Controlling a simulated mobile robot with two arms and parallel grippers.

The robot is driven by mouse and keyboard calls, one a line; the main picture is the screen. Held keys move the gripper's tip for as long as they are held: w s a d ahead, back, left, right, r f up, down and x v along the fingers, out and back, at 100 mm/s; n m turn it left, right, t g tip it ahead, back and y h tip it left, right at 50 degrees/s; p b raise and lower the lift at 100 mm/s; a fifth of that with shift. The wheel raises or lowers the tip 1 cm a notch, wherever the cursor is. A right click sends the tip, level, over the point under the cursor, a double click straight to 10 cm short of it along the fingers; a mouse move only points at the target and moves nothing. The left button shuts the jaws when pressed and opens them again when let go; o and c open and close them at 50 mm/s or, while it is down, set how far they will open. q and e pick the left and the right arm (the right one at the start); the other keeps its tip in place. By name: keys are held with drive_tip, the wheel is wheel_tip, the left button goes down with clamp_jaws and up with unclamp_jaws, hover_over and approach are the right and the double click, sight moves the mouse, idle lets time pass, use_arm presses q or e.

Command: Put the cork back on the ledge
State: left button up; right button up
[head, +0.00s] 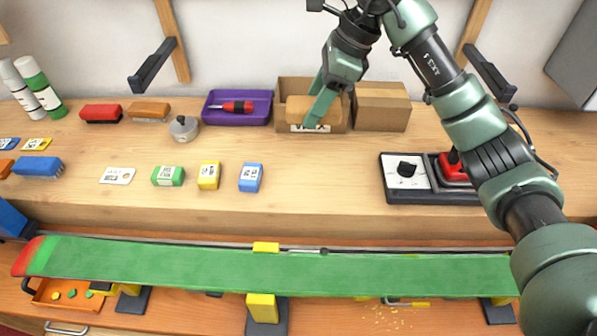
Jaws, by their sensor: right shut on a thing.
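My right gripper (320,106) reaches down from the top over an open cardboard box (282,125) marked WAX. It is shut on a tan block (300,104), which looks like the cork. The block is at the box's opening; I cannot tell whether it touches the box. The green fingers hide part of the block and of the box's label. The wooden ledge (310,185) runs across the picture behind the green ski. My left gripper is not in view.
A closed box (382,108) stands right of the open one, and a purple tray (237,107) with a red tool left of it. Several small blocks and brushes lie left. A control box (407,172) sits right. A green ski (190,265) spans the front. The middle ledge is clear.

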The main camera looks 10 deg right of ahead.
drive_tip(key=p, duration=0.4)
hover_over(306, 183)
drive_tip(key=d, duration=0.1)
wheel_tip(306, 183, down, 15)
drive_tip(key=shift+r, duration=0.15)
drive_tip(key=shift+w+f, duration=0.1)
drive_tip(key=shift+f, duration=0.45)
wheel_tip(306, 183, down, 4)
drive_tip(key=shift+r+p, duration=0.1)
drive_tip(key=shift+p, duration=0.45)
drive_tip(key=shift+f+b, duration=0.3)
drive_tip(key=shift+b, duration=0.05)
drive_tip(key=o, duration=1.3)
drive_tip(key=shift+f, duration=0.1)
drive_tip(key=shift+s, duration=0.2)
